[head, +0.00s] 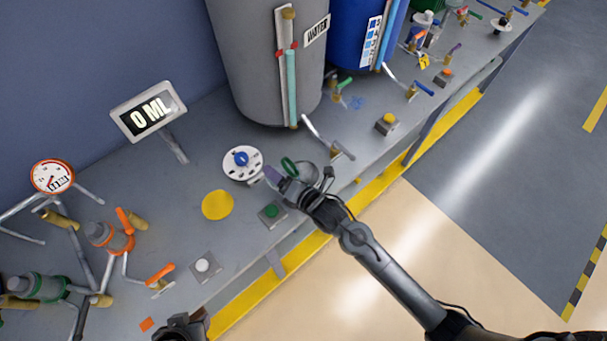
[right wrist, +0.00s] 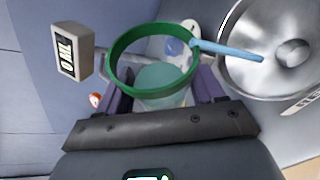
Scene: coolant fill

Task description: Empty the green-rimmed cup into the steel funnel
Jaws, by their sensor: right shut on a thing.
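The green-rimmed cup (right wrist: 151,62) is between the purple fingers of my right gripper (head: 283,176) in the right wrist view. A pale teal area shows inside it, which looks like liquid. In the head view only its green rim (head: 288,165) shows clearly; the gripper hides much of the rest. The steel funnel (right wrist: 262,62) is to the right of the cup in the right wrist view, with its wide mouth visible. In the head view the funnel (head: 308,171) is partly hidden behind the gripper. My left gripper (head: 186,328) is partly visible at the bottom edge; its fingers are unclear.
A white round holder with a blue knob (head: 242,160) and a yellow disc (head: 217,205) are left of the gripper. A display (head: 149,111) reads 0 ML. A grey water tank (head: 262,65) stands behind. Valves and pipes crowd the lower left.

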